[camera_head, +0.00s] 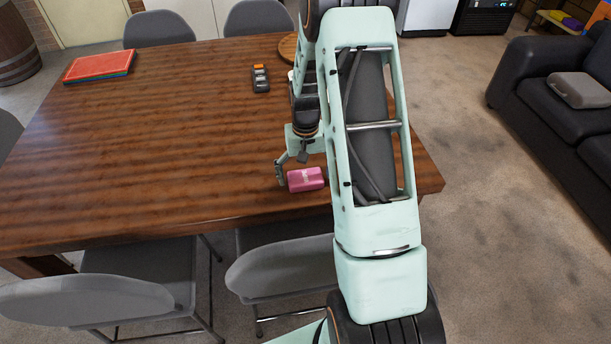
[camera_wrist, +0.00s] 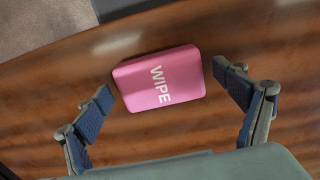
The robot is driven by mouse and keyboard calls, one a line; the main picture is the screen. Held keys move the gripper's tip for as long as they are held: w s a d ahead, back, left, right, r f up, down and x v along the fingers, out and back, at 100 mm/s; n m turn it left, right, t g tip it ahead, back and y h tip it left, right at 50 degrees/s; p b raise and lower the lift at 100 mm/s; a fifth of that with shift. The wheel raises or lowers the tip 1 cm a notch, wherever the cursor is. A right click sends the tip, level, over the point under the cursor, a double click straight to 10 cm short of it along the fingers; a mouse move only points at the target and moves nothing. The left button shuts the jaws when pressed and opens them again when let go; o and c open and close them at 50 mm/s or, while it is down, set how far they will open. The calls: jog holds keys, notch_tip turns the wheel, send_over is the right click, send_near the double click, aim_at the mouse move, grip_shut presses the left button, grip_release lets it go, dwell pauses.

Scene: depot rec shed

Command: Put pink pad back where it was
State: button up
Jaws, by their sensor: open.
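The pink pad (camera_head: 306,179) lies flat on the wooden table (camera_head: 150,140), near its front right edge. In the wrist view the pink pad (camera_wrist: 160,78) shows the word "WIPE" and lies close to the table's edge. My gripper (camera_head: 293,170) is just above the table at the pad. In the wrist view my gripper (camera_wrist: 168,92) is open, with one finger on each side of the pad and a gap visible at both sides. Part of the gripper is hidden behind my arm in the head view.
A dark remote-like object (camera_head: 260,78) and red and teal flat items (camera_head: 100,66) lie farther back on the table. A round wooden board (camera_head: 288,47) is partly hidden by my arm. Grey chairs (camera_head: 280,268) stand along the front edge. The table's left middle is clear.

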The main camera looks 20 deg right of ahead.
aim_at(305, 176)
notch_tip(305, 176, up, 12)
dwell(0.3)
jog(key=shift+f, duration=0.15)
